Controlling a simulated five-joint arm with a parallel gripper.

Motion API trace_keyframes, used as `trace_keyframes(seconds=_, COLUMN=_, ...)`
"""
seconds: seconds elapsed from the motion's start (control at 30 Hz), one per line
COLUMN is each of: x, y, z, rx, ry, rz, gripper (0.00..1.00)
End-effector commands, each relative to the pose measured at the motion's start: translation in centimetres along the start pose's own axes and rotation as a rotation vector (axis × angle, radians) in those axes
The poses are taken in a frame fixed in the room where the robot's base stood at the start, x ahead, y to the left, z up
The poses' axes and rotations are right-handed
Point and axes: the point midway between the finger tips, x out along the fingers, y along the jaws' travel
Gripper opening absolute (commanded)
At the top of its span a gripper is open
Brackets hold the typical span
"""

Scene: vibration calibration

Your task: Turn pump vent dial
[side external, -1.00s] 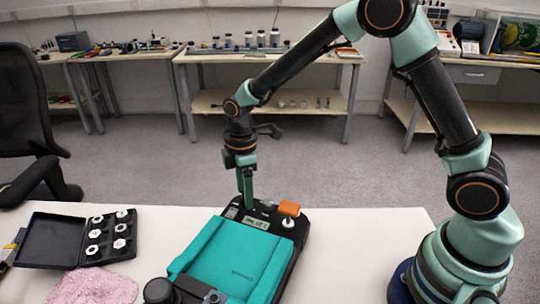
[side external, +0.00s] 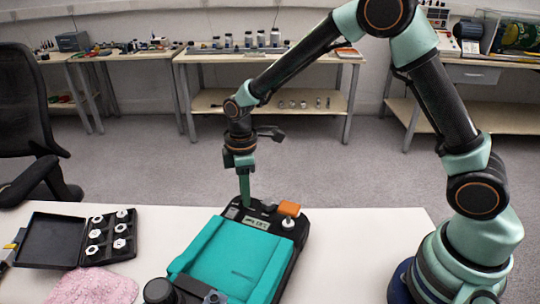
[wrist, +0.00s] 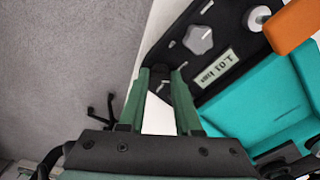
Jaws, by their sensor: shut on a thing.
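The pump (side external: 225,262) is a black unit with a teal cover, lying on the white table. My gripper (side external: 245,203) points straight down at the far left corner of its black panel. In the wrist view my gripper (wrist: 161,72) has its two green fingers closed around a small dark part (wrist: 160,86) at that corner. This looks like the vent dial, but the fingers mostly hide it and any mark on it. A grey lobed knob (wrist: 198,40) sits apart, right of the fingers. A small display (wrist: 216,68) is beside it; its digits are hard to read.
An orange block (side external: 289,208) and a white round knob (side external: 287,222) stand at the panel's right end. An open black case (side external: 82,240) with several white nuts and a pink cloth (side external: 95,287) lie left. The table right of the pump is clear.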

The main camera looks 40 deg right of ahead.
Motion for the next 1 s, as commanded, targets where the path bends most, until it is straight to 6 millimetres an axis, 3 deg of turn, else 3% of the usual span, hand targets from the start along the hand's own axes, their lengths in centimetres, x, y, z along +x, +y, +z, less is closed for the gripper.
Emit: trace_keyframes(seconds=1.0, x=-0.11, y=0.00, z=-0.02, rx=0.943, ry=0.000, rz=0.000, gripper=0.00)
